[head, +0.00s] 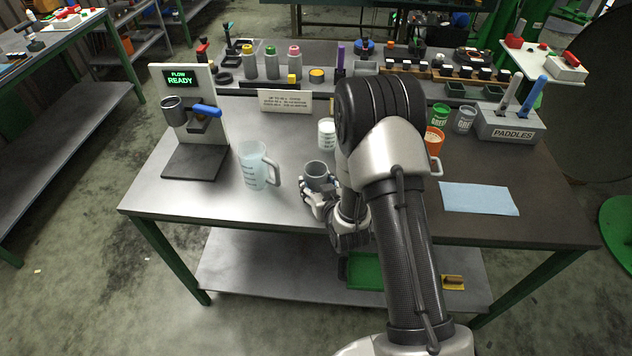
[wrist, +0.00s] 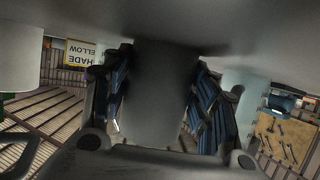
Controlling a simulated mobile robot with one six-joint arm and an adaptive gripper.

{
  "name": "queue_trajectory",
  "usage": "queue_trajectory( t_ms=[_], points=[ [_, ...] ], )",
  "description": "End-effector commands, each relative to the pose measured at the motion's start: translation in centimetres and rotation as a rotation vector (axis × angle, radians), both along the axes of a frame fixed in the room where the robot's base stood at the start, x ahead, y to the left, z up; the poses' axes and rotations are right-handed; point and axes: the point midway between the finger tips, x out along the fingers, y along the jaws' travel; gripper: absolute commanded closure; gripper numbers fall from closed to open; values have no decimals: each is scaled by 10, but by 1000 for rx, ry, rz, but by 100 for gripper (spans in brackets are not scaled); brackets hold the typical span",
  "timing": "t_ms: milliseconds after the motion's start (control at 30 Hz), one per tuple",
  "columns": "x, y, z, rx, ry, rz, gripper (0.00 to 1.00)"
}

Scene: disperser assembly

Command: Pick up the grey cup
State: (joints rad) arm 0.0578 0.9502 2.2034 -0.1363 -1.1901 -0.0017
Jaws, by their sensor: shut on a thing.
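The grey cup (head: 317,176) is upright near the front middle of the metal table, between my gripper's fingers. My gripper (head: 318,190) is shut on it from the front. In the wrist view the cup (wrist: 158,95) fills the space between the two dark ribbed fingers (wrist: 160,100), which press on both its sides. I cannot tell whether the cup's base touches the table. Another grey container (head: 464,120) stands at the right, beside the paddle holder.
A clear measuring jug (head: 254,166) stands close on the left, a white cup (head: 327,134) just behind. The flow station (head: 192,120) is at the left. An orange mug (head: 433,142), paddle holder (head: 512,124) and blue sheet (head: 479,198) are at the right.

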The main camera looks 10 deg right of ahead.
Motion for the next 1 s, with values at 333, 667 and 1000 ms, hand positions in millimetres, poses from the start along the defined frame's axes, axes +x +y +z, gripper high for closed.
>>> queue_trajectory(
  t_ms=[333, 667, 1000],
  points=[
    [0, 0, 0, 0, 0, 0, 75],
    [0, 0, 0, 0, 0, 0, 76],
    [0, 0, 4, 0, 0, 0, 77]
  ],
)
